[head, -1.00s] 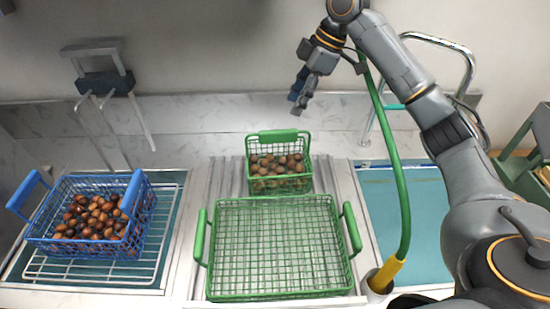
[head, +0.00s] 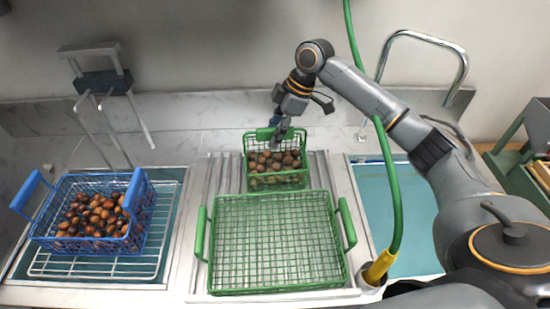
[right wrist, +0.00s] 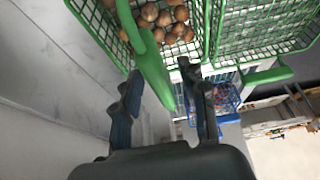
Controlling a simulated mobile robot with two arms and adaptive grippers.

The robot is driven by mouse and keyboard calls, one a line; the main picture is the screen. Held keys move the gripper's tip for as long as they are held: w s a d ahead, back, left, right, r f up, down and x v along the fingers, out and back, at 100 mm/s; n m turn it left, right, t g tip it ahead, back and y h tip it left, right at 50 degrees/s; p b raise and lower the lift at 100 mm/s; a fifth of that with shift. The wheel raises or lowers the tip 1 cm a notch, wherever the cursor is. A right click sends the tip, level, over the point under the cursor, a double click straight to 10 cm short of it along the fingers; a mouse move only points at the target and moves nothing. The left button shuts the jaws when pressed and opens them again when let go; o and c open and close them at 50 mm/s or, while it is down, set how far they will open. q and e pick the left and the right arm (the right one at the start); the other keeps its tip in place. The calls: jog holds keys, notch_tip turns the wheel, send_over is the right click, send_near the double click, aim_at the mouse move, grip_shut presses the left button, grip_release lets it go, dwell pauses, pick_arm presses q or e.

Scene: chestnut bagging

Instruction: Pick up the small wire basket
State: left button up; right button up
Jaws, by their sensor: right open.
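The small green wire basket (head: 276,181) holds several chestnuts (head: 272,162) and stands behind the large green basket. Its green handle (head: 265,134) rises at its back edge. My right gripper (head: 279,136) is at that handle, above the back of the basket. In the right wrist view the handle (right wrist: 152,68) passes between the two open dark fingers of the gripper (right wrist: 165,98), and the jaws are not closed on it. The basket with chestnuts (right wrist: 160,18) also shows at the top of that view. My left gripper is not in view.
The large empty green basket (head: 207,249) stands in front of the small one. A blue basket (head: 133,190) of chestnuts sits on a wire rack at left. A green hose (head: 397,200) hangs at right. A marble wall (head: 200,112) is close behind.

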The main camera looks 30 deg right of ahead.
jog(key=shift+c, duration=0.3)
grip_shut()
jog(key=shift+r, duration=0.1)
jog(key=shift+r, duration=0.1)
